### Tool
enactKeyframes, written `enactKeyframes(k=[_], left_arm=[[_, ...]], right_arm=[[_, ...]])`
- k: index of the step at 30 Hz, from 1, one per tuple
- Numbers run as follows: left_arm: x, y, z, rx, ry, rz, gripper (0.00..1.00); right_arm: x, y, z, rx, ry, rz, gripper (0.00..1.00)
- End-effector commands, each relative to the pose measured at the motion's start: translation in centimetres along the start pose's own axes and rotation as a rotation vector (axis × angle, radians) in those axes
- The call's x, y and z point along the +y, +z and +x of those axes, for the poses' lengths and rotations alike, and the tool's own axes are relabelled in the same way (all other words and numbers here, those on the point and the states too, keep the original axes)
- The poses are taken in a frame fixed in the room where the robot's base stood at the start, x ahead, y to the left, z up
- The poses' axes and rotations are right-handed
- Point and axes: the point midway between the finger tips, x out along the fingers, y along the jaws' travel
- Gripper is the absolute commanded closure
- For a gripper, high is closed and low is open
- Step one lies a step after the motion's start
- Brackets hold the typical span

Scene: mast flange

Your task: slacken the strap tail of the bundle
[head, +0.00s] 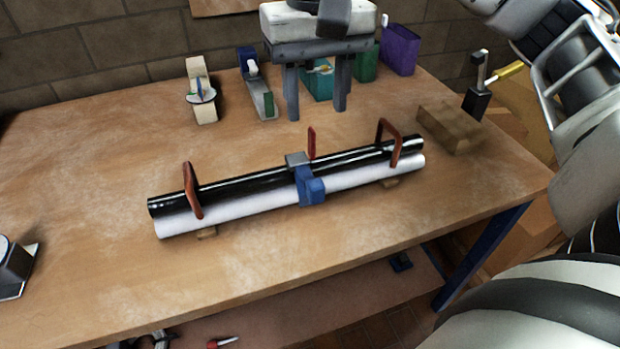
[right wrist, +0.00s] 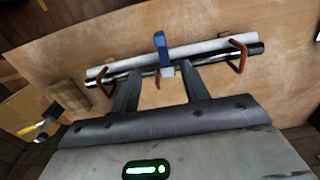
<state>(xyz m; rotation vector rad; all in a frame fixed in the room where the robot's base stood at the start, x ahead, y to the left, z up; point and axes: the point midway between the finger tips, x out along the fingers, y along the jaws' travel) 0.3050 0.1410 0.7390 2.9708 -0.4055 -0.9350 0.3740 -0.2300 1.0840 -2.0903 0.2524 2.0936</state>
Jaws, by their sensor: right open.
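The bundle is a black tube (head: 250,181) and a white tube (head: 245,206) lying side by side on the workbench. A blue strap piece (head: 310,187) with a grey buckle (head: 297,159) wraps its middle. A short red tab (head: 311,143), perhaps the strap tail, stands up behind the buckle; it also shows in the right wrist view (right wrist: 158,82). My right gripper (head: 317,115) is open and empty, its two dark fingers pointing down, behind the bundle and apart from it. In the right wrist view its fingers (right wrist: 163,75) frame the buckle area. My left gripper is not in view.
Red-brown brackets (head: 192,190) (head: 390,142) straddle the bundle near both ends. A wooden block (head: 450,128) sits at the right. Small tools (head: 201,90) and bins, one purple (head: 400,50), line the back.

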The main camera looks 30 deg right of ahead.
Motion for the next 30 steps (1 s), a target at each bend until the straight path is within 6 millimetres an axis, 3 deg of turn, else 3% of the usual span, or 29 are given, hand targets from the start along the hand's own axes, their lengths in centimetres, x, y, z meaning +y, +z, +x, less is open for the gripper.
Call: enactKeyframes(k=[5,21,30], left_arm=[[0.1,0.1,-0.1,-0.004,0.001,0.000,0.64],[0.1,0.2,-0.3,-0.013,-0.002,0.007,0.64],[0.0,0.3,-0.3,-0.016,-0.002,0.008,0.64]], right_arm=[[0.2,0.0,2.1,0.000,0.008,-0.003,0.55],[0.1,0.1,13.2,-0.002,0.004,-0.003,0.55],[0.1,0.0,15.6,0.001,0.003,-0.003,0.55]])
